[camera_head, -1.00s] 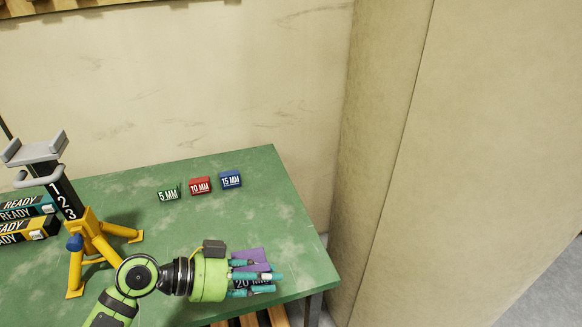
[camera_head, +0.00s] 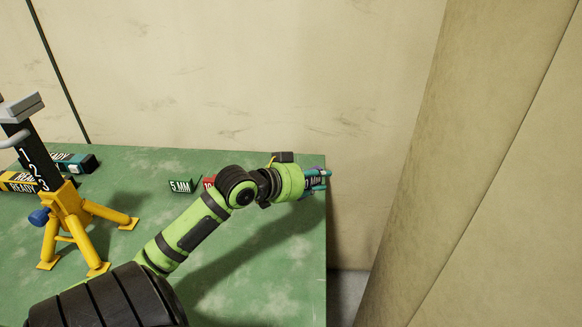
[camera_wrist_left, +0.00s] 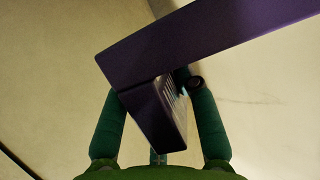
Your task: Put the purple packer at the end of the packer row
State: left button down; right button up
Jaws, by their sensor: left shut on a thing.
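The purple packer (camera_wrist_left: 205,45) is gripped between the green-teal fingers of my left gripper (camera_wrist_left: 160,115) in the left wrist view. In the head view my left gripper (camera_head: 316,183) is shut by the table's right back corner, to the right of the packer row. The packer is mostly hidden there by the fingers. Of the row, the green 5 MM packer (camera_head: 181,186) shows fully and the red 10 MM packer (camera_head: 209,181) only in part. The blue packer is hidden behind my left arm. Whether the purple packer touches the table cannot be told. My right gripper is not in view.
The green table (camera_head: 260,290) ends just right of my gripper, near the wall. A yellow jack stand (camera_head: 68,210) stands at the left, with teal and yellow READY boxes (camera_head: 20,182) behind it. A beige panel (camera_head: 480,170) rises at the right.

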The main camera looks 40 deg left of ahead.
pick_arm(q)
jog(key=shift+w+a+r+n+y, duration=0.1)
jog(key=shift+w+a+n+y, duration=0.1)
jog(key=shift+a, duration=0.4)
jog(key=shift+w+a+r+n+y, duration=0.1)
jog(key=shift+w+a+n+y, duration=0.1)
jog(key=shift+a, duration=0.35)
jog(key=w+a+f, duration=0.2)
jog(key=a+f, duration=0.1)
jog(key=w+a+f, duration=0.2)
jog(key=f, duration=0.2)
jog(key=w+a+f+b, duration=0.1)
jog(key=w+a+f, duration=0.2)
jog(key=shift+w+a+f, duration=0.1)
jog(key=shift+a+f, duration=0.25)
jog(key=shift+f, duration=0.05)
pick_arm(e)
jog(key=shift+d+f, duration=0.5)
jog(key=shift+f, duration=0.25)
pick_arm(q)
jog(key=shift+f+b, duration=0.6)
jog(key=shift+b, duration=0.05)
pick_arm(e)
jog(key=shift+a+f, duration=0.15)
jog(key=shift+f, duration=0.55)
pick_arm(q)
jog(key=shift+d, duration=0.1)
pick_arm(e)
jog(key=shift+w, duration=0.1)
